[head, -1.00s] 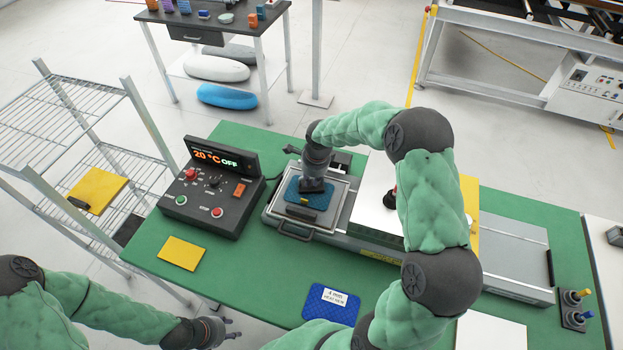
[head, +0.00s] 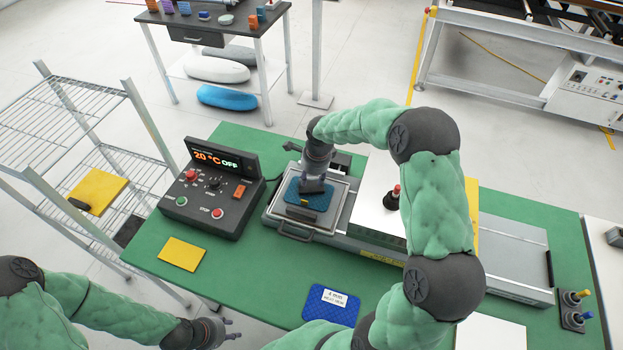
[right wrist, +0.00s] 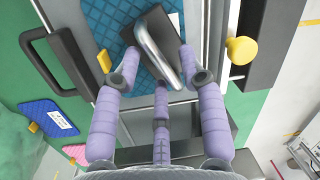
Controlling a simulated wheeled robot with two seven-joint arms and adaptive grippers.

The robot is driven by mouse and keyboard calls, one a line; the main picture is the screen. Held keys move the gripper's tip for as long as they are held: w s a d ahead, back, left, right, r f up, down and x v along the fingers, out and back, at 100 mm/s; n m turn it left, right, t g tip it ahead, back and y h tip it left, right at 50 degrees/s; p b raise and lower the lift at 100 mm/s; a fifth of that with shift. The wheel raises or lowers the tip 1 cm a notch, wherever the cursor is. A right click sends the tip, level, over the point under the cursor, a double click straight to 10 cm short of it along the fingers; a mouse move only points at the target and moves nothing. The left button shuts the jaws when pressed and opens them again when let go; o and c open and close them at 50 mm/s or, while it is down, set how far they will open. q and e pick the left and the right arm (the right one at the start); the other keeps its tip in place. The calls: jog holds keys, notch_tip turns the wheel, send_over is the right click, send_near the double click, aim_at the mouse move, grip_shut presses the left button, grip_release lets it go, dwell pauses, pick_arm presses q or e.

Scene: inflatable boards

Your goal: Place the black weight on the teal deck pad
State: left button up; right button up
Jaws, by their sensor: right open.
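The black weight (right wrist: 172,35) has a silver handle. It sits at an angle on the teal deck pad (right wrist: 102,20) in the right wrist view. In the head view the pad (head: 322,200) lies in the metal tray, with the weight (head: 311,187) on it below my right gripper. My right gripper (right wrist: 158,75) is open. Its purple fingers stand around the handle, one on each side and one nearer the wrist; I cannot tell if any touches. My left gripper (head: 231,329) is empty at the bottom left, its fingers apart.
The control box (head: 212,190) stands left of the tray. A yellow pad (head: 182,254) and a labelled blue pad (head: 331,305) lie on the green table (head: 240,285). A red-topped knob (head: 394,196) stands on the metal housing right of the tray.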

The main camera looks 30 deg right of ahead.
aim_at(316, 191)
notch_tip(316, 191, up, 10)
jog(key=s+p, duration=0.1)
jog(key=s, duration=0.1)
jog(key=shift+d, duration=0.1)
dwell(0.5)
